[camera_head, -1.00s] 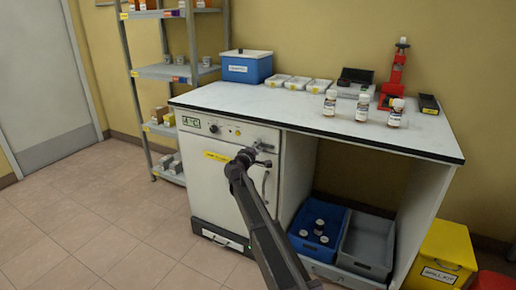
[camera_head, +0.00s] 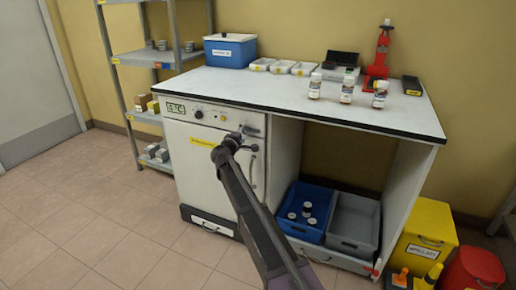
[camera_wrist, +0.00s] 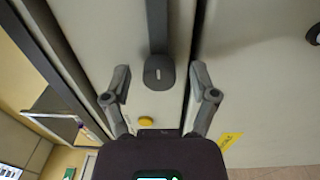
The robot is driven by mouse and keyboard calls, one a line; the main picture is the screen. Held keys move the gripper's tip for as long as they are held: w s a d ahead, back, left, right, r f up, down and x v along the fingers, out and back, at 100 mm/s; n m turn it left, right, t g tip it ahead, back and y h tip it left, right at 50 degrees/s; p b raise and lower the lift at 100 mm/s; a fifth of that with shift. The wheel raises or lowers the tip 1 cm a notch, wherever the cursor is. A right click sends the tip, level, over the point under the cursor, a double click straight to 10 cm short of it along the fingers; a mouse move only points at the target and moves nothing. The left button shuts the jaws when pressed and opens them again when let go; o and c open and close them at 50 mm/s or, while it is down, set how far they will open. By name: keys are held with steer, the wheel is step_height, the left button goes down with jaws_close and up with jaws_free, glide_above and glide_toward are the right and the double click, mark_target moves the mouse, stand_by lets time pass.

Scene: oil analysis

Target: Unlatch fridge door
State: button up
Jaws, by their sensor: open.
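The small white fridge (camera_head: 205,170) stands under the left part of the bench, its door shut. A green "4°C" display and knobs sit on the panel above the door. A dark vertical handle (camera_head: 254,172) runs along the door's right edge. My gripper (camera_head: 238,138) is at the door's upper right corner, partly hiding that area. In the wrist view my gripper (camera_wrist: 160,82) is open, and the end of a dark grey bar (camera_wrist: 157,40) shows between and beyond its fingers. I cannot tell whether this bar is the latch or the handle. Nothing is held.
The bench top (camera_head: 290,93) carries bottles, white trays and a blue box (camera_head: 229,50). A blue crate (camera_head: 305,212) and a grey crate (camera_head: 353,222) sit under the bench. A yellow bin (camera_head: 425,243) stands at right, shelving (camera_head: 150,60) at left. The floor at left is clear.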

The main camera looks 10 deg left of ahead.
steer(key=shift+m, duration=0.6)
